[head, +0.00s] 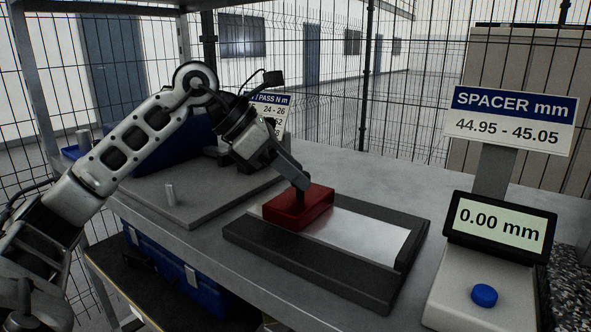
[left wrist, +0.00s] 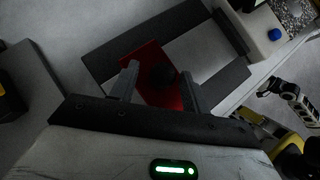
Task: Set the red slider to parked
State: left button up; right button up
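The red slider (head: 298,207) sits at the left part of a bright metal strip on a dark base (head: 310,268). My left gripper (head: 302,184) reaches down onto the slider from above.
A gauge reading 0.00 mm (head: 499,222) with a blue button (head: 484,295) stands right of the base. A spacer sign (head: 512,119) rises behind it. A grey plate with a small metal pin (head: 171,194) lies to the left. The strip right of the slider is clear.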

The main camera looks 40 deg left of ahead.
dwell(0.3)
pick_arm(q)
jog(key=v, duration=1.6)
jog(key=shift+f, duration=0.1)
